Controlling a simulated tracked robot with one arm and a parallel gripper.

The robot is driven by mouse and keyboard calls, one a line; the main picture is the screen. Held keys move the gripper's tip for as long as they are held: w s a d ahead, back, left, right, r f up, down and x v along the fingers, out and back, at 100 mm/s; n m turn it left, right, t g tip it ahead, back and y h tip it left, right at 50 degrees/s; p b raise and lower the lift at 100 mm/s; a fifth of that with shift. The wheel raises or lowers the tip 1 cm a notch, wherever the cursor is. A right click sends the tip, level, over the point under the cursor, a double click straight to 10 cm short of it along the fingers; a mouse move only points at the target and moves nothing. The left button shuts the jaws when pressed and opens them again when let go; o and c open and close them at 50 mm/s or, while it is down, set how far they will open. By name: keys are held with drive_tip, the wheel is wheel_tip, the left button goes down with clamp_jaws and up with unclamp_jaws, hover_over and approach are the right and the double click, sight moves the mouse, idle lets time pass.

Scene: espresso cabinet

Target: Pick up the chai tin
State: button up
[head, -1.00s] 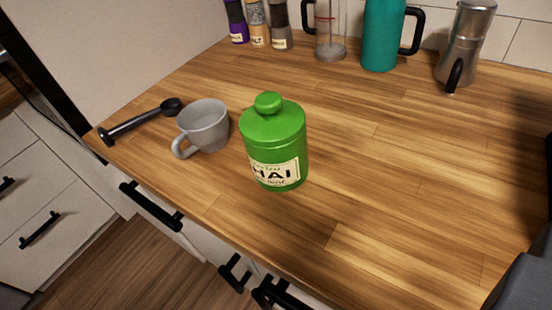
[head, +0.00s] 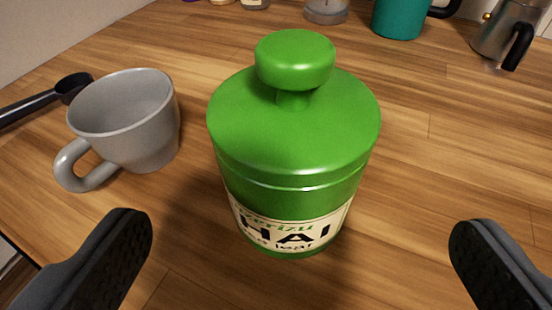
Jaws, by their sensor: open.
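The chai tin (head: 290,150) is a green lidded canister with a round knob and a cream label reading "HAI" in part. It stands upright on the wooden counter in the middle of the head view. My gripper (head: 300,250) is open, with one dark finger at the lower left and one at the lower right. The tin stands just beyond and between the two fingers, with a gap on each side. Neither finger appears to touch it.
A grey mug (head: 125,120) stands close to the left of the tin, its handle above the left finger. A black scoop (head: 45,100) lies further left. A teal jug (head: 403,18) and a moka pot (head: 510,28) stand at the back. The counter (head: 460,150) to the right is clear.

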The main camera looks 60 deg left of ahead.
sight(299, 188)
drive_tip(key=b+x, duration=0.1)
drive_tip(key=x, duration=0.4)
drive_tip(key=shift+b+x, duration=0.8)
drive_tip(key=shift+x, duration=1.8)
drive_tip(key=shift+s, duration=0.1)
drive_tip(key=c, duration=1.3)
